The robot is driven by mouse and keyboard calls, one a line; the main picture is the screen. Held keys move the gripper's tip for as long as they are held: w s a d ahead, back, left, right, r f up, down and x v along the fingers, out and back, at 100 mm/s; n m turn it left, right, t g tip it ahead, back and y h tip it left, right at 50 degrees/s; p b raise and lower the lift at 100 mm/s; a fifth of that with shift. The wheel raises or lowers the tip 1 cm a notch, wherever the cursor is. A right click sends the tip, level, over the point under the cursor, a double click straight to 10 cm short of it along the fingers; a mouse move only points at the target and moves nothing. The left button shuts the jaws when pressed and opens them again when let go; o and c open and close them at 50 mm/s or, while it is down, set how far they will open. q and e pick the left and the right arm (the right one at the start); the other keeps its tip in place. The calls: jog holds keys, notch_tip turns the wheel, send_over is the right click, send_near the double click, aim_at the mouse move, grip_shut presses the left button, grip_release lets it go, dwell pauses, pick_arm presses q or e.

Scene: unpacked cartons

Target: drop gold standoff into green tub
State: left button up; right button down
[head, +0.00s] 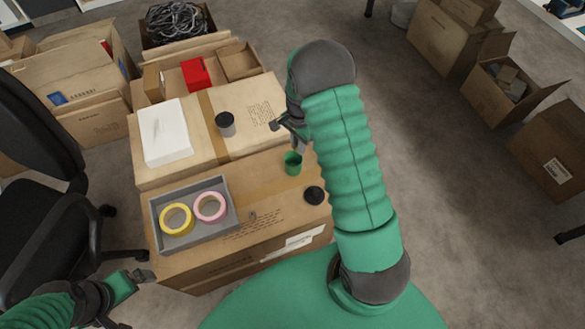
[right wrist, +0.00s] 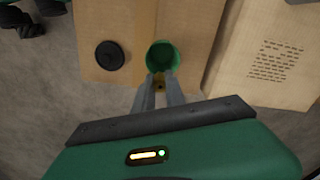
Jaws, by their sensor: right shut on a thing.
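The green tub (head: 292,165) stands upright on the front carton, near its right back edge. In the right wrist view the tub (right wrist: 162,55) lies just beyond my fingertips, its opening showing. My right gripper (head: 299,143) is directly above or just behind the tub in the head view. In the right wrist view my right gripper (right wrist: 159,80) is shut on a small gold piece, the gold standoff (right wrist: 159,86), mostly hidden between the fingers. My left gripper (head: 144,266) is low at the left, beside the front carton, with its fingers apart and empty.
A black round lid (head: 314,195) lies right of the tub. A grey tray (head: 157,225) with yellow and pink tape rolls is at left. Behind are a dark-topped can (head: 226,128) and a white box (head: 165,135).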

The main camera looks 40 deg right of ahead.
jog(key=c, duration=1.3)
grip_release()
jog(key=shift+d, duration=0.1)
notch_tip(320, 180, up, 17)
jog(key=p, duration=0.5)
jog(key=shift+f, duration=0.1)
